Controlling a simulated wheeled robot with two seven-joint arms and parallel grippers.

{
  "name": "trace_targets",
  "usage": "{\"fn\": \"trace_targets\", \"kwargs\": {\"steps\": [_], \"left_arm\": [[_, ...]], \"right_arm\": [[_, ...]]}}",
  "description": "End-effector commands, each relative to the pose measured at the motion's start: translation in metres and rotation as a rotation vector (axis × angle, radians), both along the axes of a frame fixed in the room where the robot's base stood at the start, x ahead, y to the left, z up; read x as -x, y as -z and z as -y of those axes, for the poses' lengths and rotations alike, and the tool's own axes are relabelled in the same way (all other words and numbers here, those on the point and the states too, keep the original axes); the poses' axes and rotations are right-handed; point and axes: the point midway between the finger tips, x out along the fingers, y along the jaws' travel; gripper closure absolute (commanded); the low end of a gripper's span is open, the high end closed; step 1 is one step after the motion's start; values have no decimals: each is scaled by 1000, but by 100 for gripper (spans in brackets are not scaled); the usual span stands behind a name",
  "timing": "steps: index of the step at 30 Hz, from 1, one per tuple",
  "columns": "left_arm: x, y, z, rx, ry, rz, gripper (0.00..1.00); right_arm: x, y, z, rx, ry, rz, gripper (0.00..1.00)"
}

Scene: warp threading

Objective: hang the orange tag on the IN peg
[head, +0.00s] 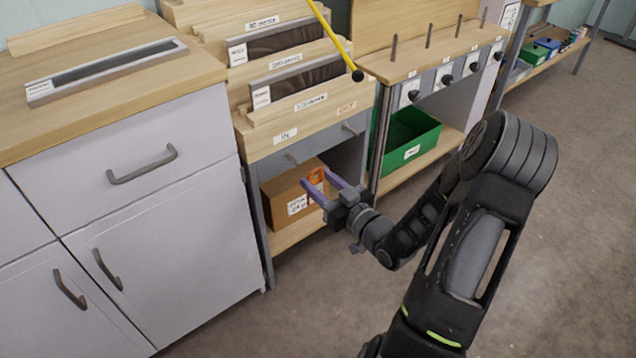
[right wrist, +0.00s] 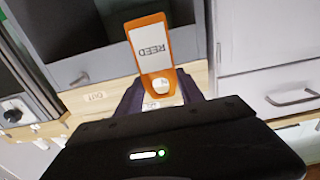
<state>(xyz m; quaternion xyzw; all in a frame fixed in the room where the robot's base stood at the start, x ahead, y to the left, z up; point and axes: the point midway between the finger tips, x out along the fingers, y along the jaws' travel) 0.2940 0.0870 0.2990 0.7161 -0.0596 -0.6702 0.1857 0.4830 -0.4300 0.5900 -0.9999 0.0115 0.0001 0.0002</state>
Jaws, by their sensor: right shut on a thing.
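The orange tag (head: 315,176) is held between the purple fingers of my right gripper (head: 318,181), in front of the open bay below the IN and OUT labels. In the right wrist view the tag (right wrist: 151,48) has a white face reading REED, upside down, and a hole near the fingers (right wrist: 160,92). The IN peg (head: 292,159) sticks out of the grey rail under the IN label (head: 285,134). The tag is apart from it, lower and to the right in the head view. In the wrist view the IN peg cannot be made out. My left gripper is out of view.
The OUT peg (head: 350,130) is on the same rail, to the right. A cardboard box (head: 284,196) sits on the shelf below. A grey cabinet (head: 150,210) stands left, and a green bin (head: 412,140) right. A yellow rod (head: 336,40) hangs above.

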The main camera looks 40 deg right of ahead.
Motion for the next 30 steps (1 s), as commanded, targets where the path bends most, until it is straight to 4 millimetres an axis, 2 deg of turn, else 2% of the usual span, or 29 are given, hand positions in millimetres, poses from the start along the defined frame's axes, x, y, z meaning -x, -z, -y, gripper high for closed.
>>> {"fn": "trace_targets", "kwargs": {"steps": [11,30], "left_arm": [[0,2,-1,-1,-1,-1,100],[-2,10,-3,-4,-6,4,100]], "right_arm": [[-7,1,0,1,-2,1,94],[-47,5,0,0,-2,1,94]]}}
